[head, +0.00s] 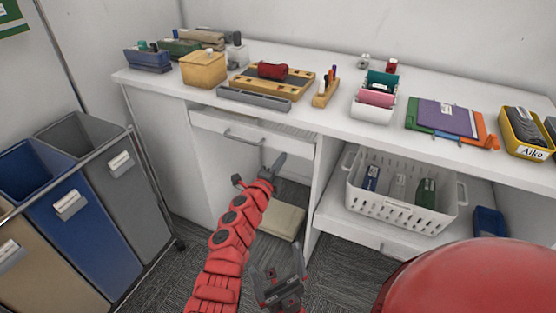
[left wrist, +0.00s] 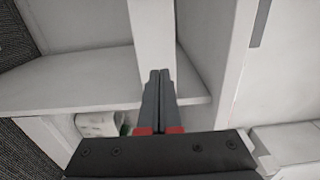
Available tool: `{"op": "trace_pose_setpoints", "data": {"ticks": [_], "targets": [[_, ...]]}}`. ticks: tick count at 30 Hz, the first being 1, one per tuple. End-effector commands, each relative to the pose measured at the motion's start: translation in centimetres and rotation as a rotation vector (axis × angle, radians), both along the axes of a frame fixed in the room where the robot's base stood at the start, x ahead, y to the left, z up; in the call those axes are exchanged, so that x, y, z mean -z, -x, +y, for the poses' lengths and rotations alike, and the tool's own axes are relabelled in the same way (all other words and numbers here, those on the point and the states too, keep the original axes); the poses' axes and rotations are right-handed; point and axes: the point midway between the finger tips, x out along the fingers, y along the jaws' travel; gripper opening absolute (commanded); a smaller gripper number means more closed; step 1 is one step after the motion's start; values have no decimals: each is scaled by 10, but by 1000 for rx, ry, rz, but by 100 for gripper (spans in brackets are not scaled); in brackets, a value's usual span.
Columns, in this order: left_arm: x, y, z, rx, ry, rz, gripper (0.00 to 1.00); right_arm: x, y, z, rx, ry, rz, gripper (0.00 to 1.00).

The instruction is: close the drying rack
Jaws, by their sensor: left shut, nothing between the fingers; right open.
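What I take for the drying rack is the white pull-out unit (head: 212,127) with a grey bar handle (head: 243,138), under the desk top. It stands partly pulled out, with a strip of its inside showing behind its front. My left gripper (head: 279,160) is just below and in front of the right part of that front. In the left wrist view its fingers (left wrist: 158,75) are shut together and empty, with white panels beyond. I cannot tell whether they touch the front. My right gripper (head: 277,272) is open and empty, low in front of the desk.
A white basket (head: 405,212) with several items stands on a shelf at right. A blue bin (head: 88,218) and a grey bin (head: 118,180) stand at left. A beige flat object (head: 284,220) lies below the rack. The desk top (head: 330,120) holds several items.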

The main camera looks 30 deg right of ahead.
Motion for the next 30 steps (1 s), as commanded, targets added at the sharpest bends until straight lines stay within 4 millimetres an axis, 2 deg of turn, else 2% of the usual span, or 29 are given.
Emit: {"op": "trace_pose_setpoints", "data": {"ticks": [1,4,15,21,30], "targets": [[-3,5,4,1,-4,-1,0,-11,0,0,0,0,-1,100],[-3,12,14,2,-7,-3,0,-23,0,0,0,0,-1,100],[0,43,56,5,-7,0,0,-53,0,0,0,0,-1,100],[2,53,70,4,-4,1,0,-57,0,0,0,0,-1,100],[4,57,77,9,5,10,0,-59,0,0,0,0,-1,100]]}}
